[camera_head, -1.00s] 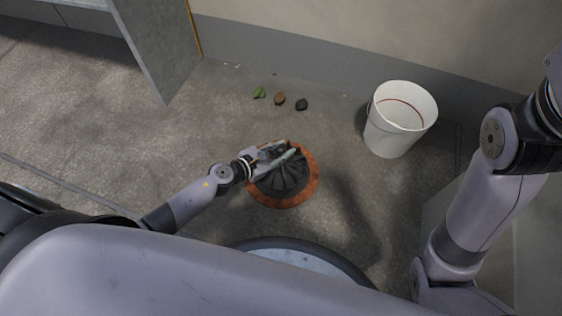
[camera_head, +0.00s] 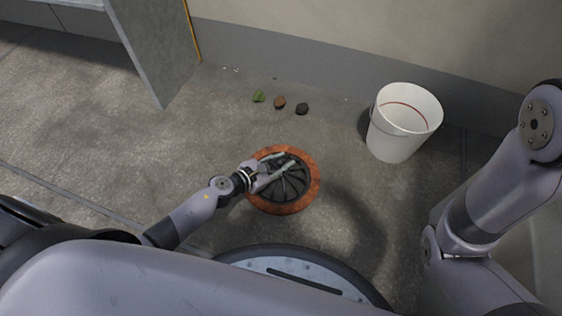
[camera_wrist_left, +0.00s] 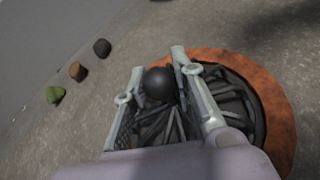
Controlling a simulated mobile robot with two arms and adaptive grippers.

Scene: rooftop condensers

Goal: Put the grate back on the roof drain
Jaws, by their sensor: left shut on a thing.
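The dark ribbed grate (camera_head: 287,190) lies within the rust-orange ring of the roof drain (camera_head: 282,209), roughly centred. My left gripper (camera_head: 279,166) reaches in from the left and is shut on the grate at its top. In the left wrist view a round black knob of the grate (camera_wrist_left: 158,83) sits between the two fingers, with ribs fanning out below it. The drain ring (camera_wrist_left: 279,115) shows to the right there. Whether the grate's rim rests fully in the ring cannot be told. My right gripper is out of view.
A white bucket (camera_head: 391,143) stands at the right near the wall. A green leaf (camera_head: 259,96), a brown lump (camera_head: 280,102) and a dark stone (camera_head: 302,108) lie behind the drain. A grey metal panel (camera_head: 152,45) stands at the back left.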

